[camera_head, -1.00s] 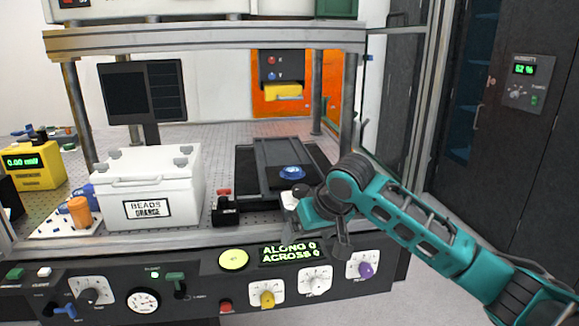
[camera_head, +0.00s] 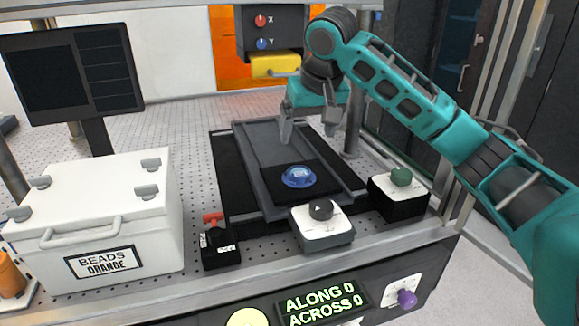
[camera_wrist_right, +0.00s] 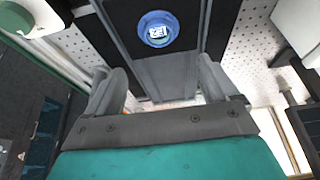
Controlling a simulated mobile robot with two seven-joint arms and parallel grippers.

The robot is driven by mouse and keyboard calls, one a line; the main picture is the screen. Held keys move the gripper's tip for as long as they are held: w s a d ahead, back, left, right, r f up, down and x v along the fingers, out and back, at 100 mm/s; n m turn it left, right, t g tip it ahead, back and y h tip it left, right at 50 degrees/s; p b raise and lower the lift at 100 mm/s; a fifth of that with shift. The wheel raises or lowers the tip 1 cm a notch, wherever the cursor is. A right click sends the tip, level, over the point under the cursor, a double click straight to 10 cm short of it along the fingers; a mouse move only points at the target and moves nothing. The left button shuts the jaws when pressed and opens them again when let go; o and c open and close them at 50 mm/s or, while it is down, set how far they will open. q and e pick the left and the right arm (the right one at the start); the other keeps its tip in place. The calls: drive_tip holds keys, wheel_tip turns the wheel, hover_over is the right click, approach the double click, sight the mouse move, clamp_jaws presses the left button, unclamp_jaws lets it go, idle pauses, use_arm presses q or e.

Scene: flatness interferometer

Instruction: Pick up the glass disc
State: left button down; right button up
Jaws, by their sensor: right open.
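The glass disc (camera_head: 298,177) is a small blue, see-through round piece. It lies on a black square plate on the dark stage (camera_head: 262,150). In the right wrist view the disc (camera_wrist_right: 158,29) shows at the top centre, beyond the fingertips, with a small white patterned patch at its middle. My right gripper (camera_head: 306,138) is open and empty, fingers pointing down, above the stage and behind the disc. In the right wrist view its two fingers (camera_wrist_right: 164,85) are spread wide apart. My left gripper is not in view.
A white box labelled BEADS ORANGE (camera_head: 95,225) stands at the left. A block with a black knob (camera_head: 322,225) is just in front of the stage, a green-knobbed block (camera_head: 398,195) at right, a red-switched block (camera_head: 218,245) at left. A metal post (camera_head: 352,130) stands behind.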

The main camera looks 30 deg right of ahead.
sight(299, 171)
drive_tip(key=x, duration=1.2)
drive_tip(key=shift+s, duration=0.2)
drive_tip(key=shift+c, duration=0.3)
drive_tip(key=c, duration=1.1)
drive_tip(key=shift+r, duration=0.1)
